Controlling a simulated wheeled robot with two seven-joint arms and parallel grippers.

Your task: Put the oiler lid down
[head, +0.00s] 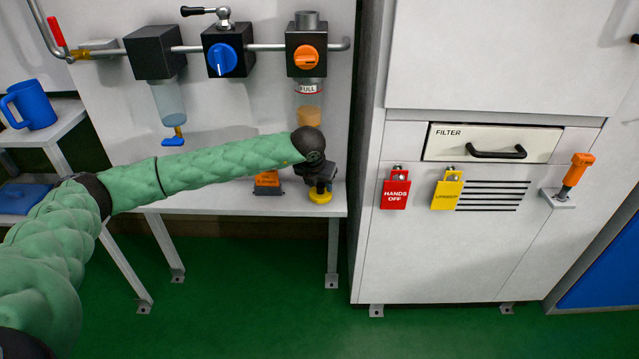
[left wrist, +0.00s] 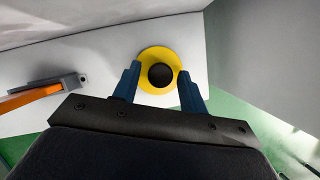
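A round yellow lid with a black knob, apparently the oiler lid (head: 320,197), is at the front right of the white shelf, below my left gripper (head: 319,184). In the left wrist view the yellow disc (left wrist: 153,53) lies against the white surface. The blue fingers of my left gripper (left wrist: 159,80) stand apart on either side of the black knob, with gaps showing between knob and fingers. The gripper is open. The oiler (head: 308,101), a clear cup marked FULL with amber fluid, hangs under a black block with an orange dial. My right gripper is out of view.
An orange and dark object (head: 268,183) stands on the shelf (head: 220,200) left of the lid; the left wrist view shows an orange bar with a grey end (left wrist: 40,93). A white cabinet (head: 450,240) stands close on the right. A second cup (head: 168,103) hangs at left.

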